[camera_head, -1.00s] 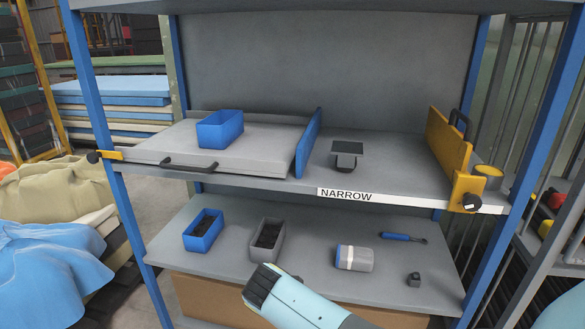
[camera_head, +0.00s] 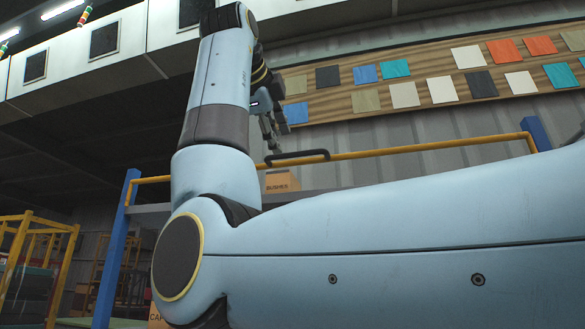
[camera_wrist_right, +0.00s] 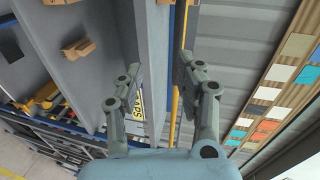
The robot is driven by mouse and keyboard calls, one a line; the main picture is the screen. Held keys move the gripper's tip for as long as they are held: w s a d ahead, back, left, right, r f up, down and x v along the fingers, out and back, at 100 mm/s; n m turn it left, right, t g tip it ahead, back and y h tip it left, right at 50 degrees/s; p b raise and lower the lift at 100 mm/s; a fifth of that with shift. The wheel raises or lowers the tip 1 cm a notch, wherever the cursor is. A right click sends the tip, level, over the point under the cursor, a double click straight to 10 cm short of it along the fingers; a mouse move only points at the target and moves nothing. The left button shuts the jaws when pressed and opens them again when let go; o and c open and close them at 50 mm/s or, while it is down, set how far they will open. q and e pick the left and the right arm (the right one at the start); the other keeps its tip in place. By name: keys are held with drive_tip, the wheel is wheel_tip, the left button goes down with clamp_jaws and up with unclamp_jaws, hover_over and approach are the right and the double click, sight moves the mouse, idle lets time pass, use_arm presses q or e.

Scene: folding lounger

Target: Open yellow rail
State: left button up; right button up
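The yellow rail (camera_head: 420,149) runs across the front of the high shelf in the head view, with a black handle (camera_head: 297,157) near its left part. My right gripper (camera_head: 268,130) is raised beside the handle, slightly above and left of it in the picture; I cannot tell whether they touch. In the right wrist view the yellow rail (camera_wrist_right: 175,100) runs lengthwise near the right finger. There my right gripper (camera_wrist_right: 158,68) has its fingers apart, with nothing clearly held between them. My right arm hides part of the rail. My left gripper is out of view.
A blue post (camera_head: 122,255) stands at the left and another blue post (camera_head: 537,130) at the right. A cardboard box marked BUSHES (camera_head: 281,181) is behind the rail. A board of coloured samples (camera_head: 430,90) hangs on the wall behind.

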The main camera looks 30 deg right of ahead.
sight(292, 156)
drive_tip(key=w+d+p, duration=0.1)
drive_tip(key=w+d, duration=0.1)
drive_tip(key=w+d+p, duration=0.1)
drive_tip(key=w+d, duration=0.1)
drive_tip(key=d, duration=0.1)
drive_tip(key=w+d+p, duration=0.2)
drive_tip(key=d, duration=0.1)
drive_tip(key=shift+r, duration=0.2)
clamp_jaws()
idle(0.5)
